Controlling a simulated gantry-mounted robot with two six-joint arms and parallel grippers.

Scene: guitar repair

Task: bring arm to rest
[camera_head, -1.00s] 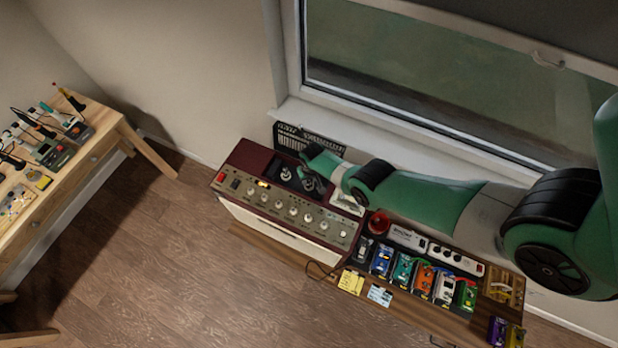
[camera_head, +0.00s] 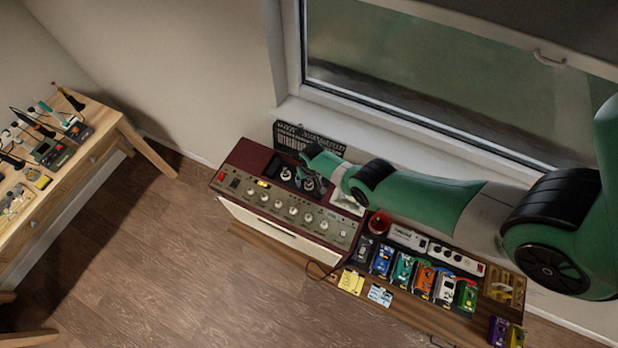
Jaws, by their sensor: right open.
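My right arm comes in from the right, green with black joints, and reaches left over the pedal bench. My right gripper (camera_head: 309,184) is at the dark red amplifier (camera_head: 245,154), above its top near the back of the knob panel. Its fingers are spread apart, with nothing visible between them. I cannot tell whether the fingertips touch the amplifier. My left gripper is not in view.
A wooden bench (camera_head: 405,306) holds the amplifier, several colored pedals (camera_head: 423,278), a white power strip (camera_head: 456,259) and a red round item (camera_head: 379,223). A window (camera_head: 430,85) is behind the arm. A workbench (camera_head: 106,122) with tools stands left. The floor between is clear.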

